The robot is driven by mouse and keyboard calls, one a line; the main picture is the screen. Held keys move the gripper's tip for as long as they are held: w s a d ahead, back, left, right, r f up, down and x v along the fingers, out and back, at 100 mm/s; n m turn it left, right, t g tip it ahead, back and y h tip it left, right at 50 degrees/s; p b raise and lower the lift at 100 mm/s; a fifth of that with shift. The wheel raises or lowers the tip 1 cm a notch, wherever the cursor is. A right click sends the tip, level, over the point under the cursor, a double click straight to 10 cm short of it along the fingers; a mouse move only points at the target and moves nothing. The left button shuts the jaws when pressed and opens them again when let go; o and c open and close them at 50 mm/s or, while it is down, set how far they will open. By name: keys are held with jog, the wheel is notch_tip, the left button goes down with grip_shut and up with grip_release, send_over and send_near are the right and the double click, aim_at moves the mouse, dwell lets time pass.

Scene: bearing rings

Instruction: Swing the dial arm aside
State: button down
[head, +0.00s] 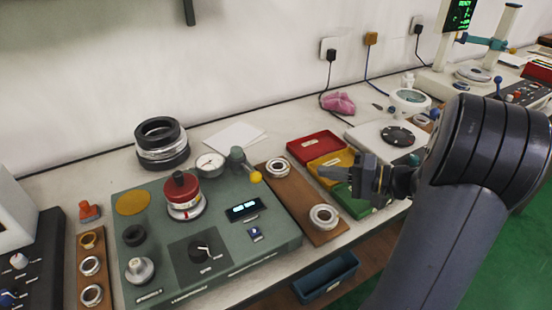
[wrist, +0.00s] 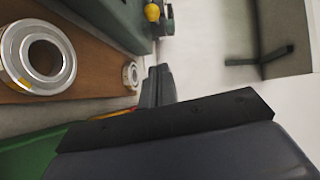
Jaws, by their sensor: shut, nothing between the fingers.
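The dial arm shows in the head view as a grey-green post (head: 237,158) on the green tester (head: 285,233). A round white-faced dial (head: 210,164) sits to its left and a yellow ball knob (head: 255,177) to its right. The dial is beside the top of a red-and-silver spindle stack (head: 182,190). The knob (wrist: 152,12) also shows at the top of the wrist view. My gripper (head: 324,172) is shut and empty, apart from the knob and to its right. Its fingertips (wrist: 157,72) point toward the knob side in the wrist view.
A brown board (head: 295,204) with two bearing rings (head: 324,216) lies between tester and gripper. Red (head: 315,146), yellow (head: 330,166) and green bins stand near my gripper. A black ring stack (head: 161,142) stands behind the tester. White paper (head: 233,138) lies behind the dial.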

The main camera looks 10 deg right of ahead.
aim_at(257, 179)
jog(key=s+a+x, duration=0.1)
jog(key=s+x, duration=0.1)
jog(key=x, duration=1)
jog(key=shift+a+f+p, duration=0.3)
jog(key=shift+a+p, duration=0.15)
jog(key=shift+a, duration=0.1)
jog(key=shift+s+a+f+b, duration=0.25)
jog(key=shift+s+a+b, duration=0.3)
jog(key=shift+b, duration=0.65)
jog(key=shift+s+a+r+b, duration=0.2)
jog(key=shift+s+a+b, duration=0.3)
jog(key=shift+a+b, duration=0.35)
jog(key=shift+d, duration=0.15)
